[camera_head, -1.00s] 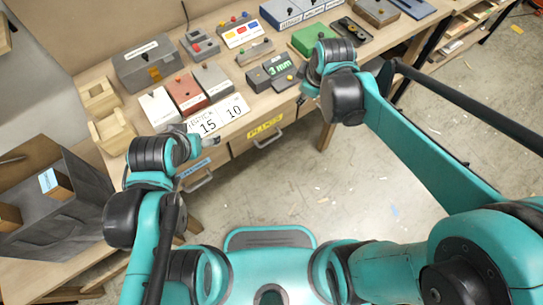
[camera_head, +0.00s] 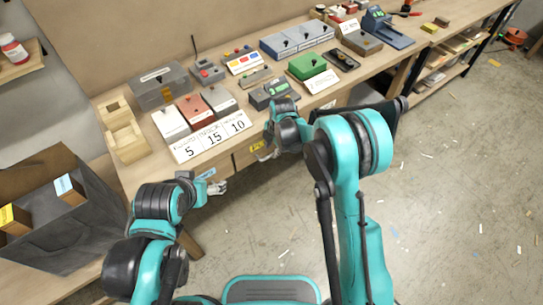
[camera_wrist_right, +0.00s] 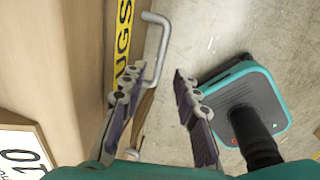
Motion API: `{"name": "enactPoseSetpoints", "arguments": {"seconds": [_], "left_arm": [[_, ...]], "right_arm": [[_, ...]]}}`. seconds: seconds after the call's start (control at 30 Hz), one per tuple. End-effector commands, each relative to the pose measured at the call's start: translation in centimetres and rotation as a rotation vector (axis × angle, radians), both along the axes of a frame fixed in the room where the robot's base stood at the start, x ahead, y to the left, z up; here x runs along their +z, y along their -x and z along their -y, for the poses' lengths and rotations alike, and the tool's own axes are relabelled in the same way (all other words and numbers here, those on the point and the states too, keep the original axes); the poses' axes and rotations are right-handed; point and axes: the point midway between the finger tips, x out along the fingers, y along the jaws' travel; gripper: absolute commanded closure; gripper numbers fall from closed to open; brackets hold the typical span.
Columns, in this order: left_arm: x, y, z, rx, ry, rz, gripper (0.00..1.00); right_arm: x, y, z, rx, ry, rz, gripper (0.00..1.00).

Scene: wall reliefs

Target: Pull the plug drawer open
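The plug drawer (camera_head: 243,157) is in the bench front, with a yellow label (camera_head: 257,146) partly covered by my right gripper (camera_head: 267,154). In the right wrist view the yellow label (camera_wrist_right: 124,40) reads "UGS", and a grey bar handle (camera_wrist_right: 157,48) stands out beside it. The drawer looks shut.
The bench top carries a number card (camera_head: 212,137), red and white blocks, a grey box (camera_head: 160,87) and a green box (camera_head: 306,66). A dark bin (camera_head: 75,215) stands at the left. The floor (camera_head: 440,200) at the right is open, with small scraps.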

Motion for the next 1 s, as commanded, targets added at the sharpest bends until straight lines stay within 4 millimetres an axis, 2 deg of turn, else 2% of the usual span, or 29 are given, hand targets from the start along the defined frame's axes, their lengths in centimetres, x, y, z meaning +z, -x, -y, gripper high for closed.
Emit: {"name": "enactPoseSetpoints", "arguments": {"seconds": [0.03, 0.2, 0.33, 0.6, 0.7, 0.73, 1.0], "left_arm": [[-0.6, 0.0, 0.0, 0.000, 0.000, 0.000, 0.21], [-1.3, 0.0, 0.0, 0.000, 0.000, 0.000, 0.21], [-1.5, 0.0, 0.0, 0.000, 0.000, 0.000, 0.21], [-1.4, 0.0, 0.0, 0.000, 0.000, 0.000, 0.21], [-1.4, 0.0, 0.0, 0.000, 0.000, 0.000, 0.21], [-1.4, 0.0, 0.0, 0.000, 0.000, 0.000, 0.21], [-1.5, 0.0, 0.0, 0.000, 0.000, 0.000, 0.21]], "right_arm": [[-1.2, -0.2, -0.1, 0.000, 0.000, 0.000, 0.69], [-3.3, -0.5, -0.4, -0.001, 0.000, 0.001, 0.69], [-4.0, -0.7, -0.5, -0.002, 0.000, 0.001, 0.69], [-4.0, -0.7, -0.5, -0.002, 0.000, 0.001, 0.69], [-4.0, -0.7, -0.5, -0.002, 0.000, 0.001, 0.96], [-4.0, -0.7, -0.5, -0.002, 0.000, 0.001, 1.00], [-4.0, -0.5, -0.4, -0.002, 0.000, 0.001, 1.00]]}}
